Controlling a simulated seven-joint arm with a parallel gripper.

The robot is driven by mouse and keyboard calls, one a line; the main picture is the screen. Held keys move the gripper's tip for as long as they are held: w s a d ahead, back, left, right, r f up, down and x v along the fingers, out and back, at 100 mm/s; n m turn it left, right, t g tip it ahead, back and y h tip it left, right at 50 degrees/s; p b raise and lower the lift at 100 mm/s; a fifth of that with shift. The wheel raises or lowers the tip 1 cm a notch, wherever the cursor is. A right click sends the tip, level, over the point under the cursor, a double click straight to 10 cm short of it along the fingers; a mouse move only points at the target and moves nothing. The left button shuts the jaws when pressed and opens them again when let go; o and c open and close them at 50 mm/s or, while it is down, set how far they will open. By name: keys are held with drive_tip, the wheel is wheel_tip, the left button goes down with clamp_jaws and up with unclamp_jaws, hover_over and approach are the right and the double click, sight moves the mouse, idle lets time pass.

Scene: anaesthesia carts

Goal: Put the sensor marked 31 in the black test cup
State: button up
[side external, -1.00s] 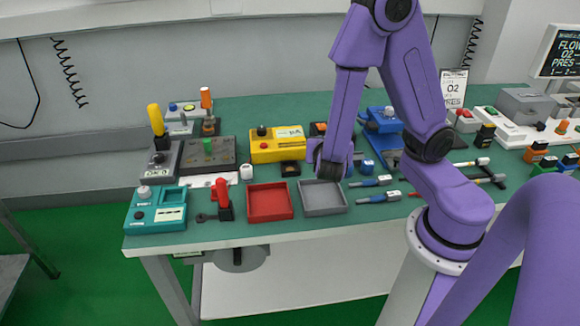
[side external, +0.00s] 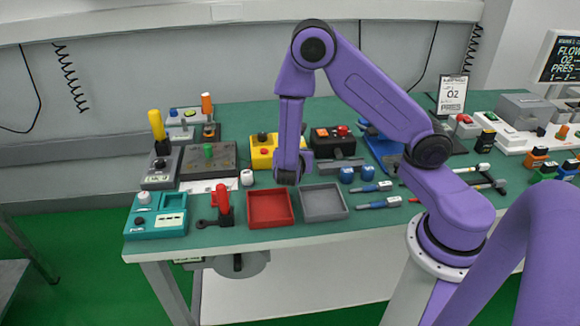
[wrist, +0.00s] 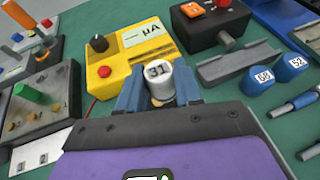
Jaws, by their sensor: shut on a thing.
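My gripper (wrist: 160,90) is shut on the white sensor marked 31 (wrist: 158,72), with a finger on each side and the number facing the wrist camera. In the side view my gripper (side external: 288,177) is low over the bench, in front of the yellow meter (side external: 262,152) and behind the gap between the red and grey trays. The held sensor is hidden there. I cannot make out the black test cup now; a low black block in front of the meter in the earlier frame is covered by my gripper. Whether the sensor touches anything below is unclear.
Two blue sensors, 68 (wrist: 260,78) and 52 (wrist: 293,65), stand to the right. The red tray (side external: 270,222) and grey tray (side external: 323,216) lie in front. A white sensor (side external: 247,177) stands at the left.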

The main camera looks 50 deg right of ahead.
drive_tip(key=w+f, duration=0.2)
drive_tip(key=shift+d+f, duration=0.2)
drive_tip(key=shift+f, duration=0.1)
drive_tip(key=shift+w+f, duration=0.2)
drive_tip(key=shift+f, duration=1.45)
drive_tip(key=shift+f, duration=0.15)
drive_tip(key=o, duration=1)
drive_tip(key=shift+o, duration=0.2)
